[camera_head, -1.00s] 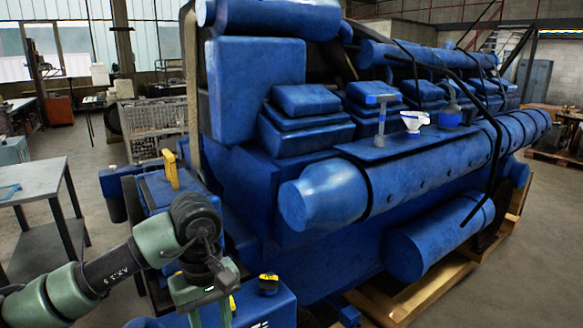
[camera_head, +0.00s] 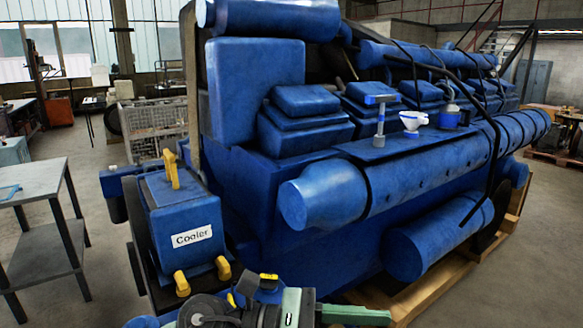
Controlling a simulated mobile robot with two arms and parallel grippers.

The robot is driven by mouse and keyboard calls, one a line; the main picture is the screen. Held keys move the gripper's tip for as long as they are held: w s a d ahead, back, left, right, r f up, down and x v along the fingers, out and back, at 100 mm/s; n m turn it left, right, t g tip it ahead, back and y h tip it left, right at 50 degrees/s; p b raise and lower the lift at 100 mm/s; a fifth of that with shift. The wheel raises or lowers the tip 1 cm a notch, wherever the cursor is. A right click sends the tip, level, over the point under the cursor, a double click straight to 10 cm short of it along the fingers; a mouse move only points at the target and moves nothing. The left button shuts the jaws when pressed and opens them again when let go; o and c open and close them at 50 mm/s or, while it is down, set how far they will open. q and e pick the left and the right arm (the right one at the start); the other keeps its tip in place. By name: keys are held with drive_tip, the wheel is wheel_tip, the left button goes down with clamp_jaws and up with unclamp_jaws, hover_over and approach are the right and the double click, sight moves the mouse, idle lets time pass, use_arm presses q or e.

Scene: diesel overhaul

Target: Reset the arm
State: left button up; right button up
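My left gripper (camera_head: 355,314) shows at the bottom edge of the view, with a green finger pointing right. It is cut off by the frame, so its opening cannot be judged. Its dark wrist lies low in front of the blue engine (camera_head: 270,180). My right gripper is not in view. A blue box labelled "Cooler" (camera_head: 187,222), with yellow handles on top and at its lower front, stands at the engine's left end, apart from the gripper.
A grey table (camera_head: 30,180) stands at the left. A hammer-like tool (camera_head: 380,118), a white funnel (camera_head: 412,122) and a blue container (camera_head: 450,117) stand on the engine's ledge. A wooden pallet (camera_head: 400,298) lies under the engine. Floor is clear between table and cooler.

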use_arm(q)
drive_tip(key=w+a+r+n+t+h, duration=0.1)
drive_tip(key=w+a+r+n+t, duration=0.3)
drive_tip(key=n+t, duration=0.6)
drive_tip(key=w+a+r+n+t, duration=0.4)
drive_tip(key=n+t, duration=0.4)
drive_tip(key=n, duration=0.5)
drive_tip(key=w+a+f+n+t+y, duration=0.1)
drive_tip(key=w+a+f+n+y, duration=0.1)
drive_tip(key=a+f+n+y, duration=0.8)
drive_tip(key=w+a+f+n+y, duration=0.2)
drive_tip(key=a+f+n+y, duration=0.5)
drive_tip(key=f+n, duration=0.4)
drive_tip(key=s+a+f+n+g+y, duration=0.1)
drive_tip(key=s+a+f+n+g, duration=0.25)
drive_tip(key=s+f, duration=0.2)
drive_tip(key=s+a+f+n+g+y, duration=0.1)
drive_tip(key=s+a+f+n+g, duration=0.15)
drive_tip(key=s+f+n, duration=0.35)
drive_tip(key=s+f+n+g, duration=0.2)
drive_tip(key=s+f+g, duration=0.65)
drive_tip(key=s, duration=0.65)
wheel_tip(320, 180, down, 29)
drive_tip(key=s, duration=0.2)
drive_tip(key=s+a+f+g+b, duration=0.1)
drive_tip(key=s+a+f, duration=0.2)
drive_tip(key=s+f, duration=1.2)
drive_tip(key=shift+s+a+m, duration=0.15)
drive_tip(key=shift+s+m, duration=0.25)
drive_tip(key=shift+m, duration=0.05)
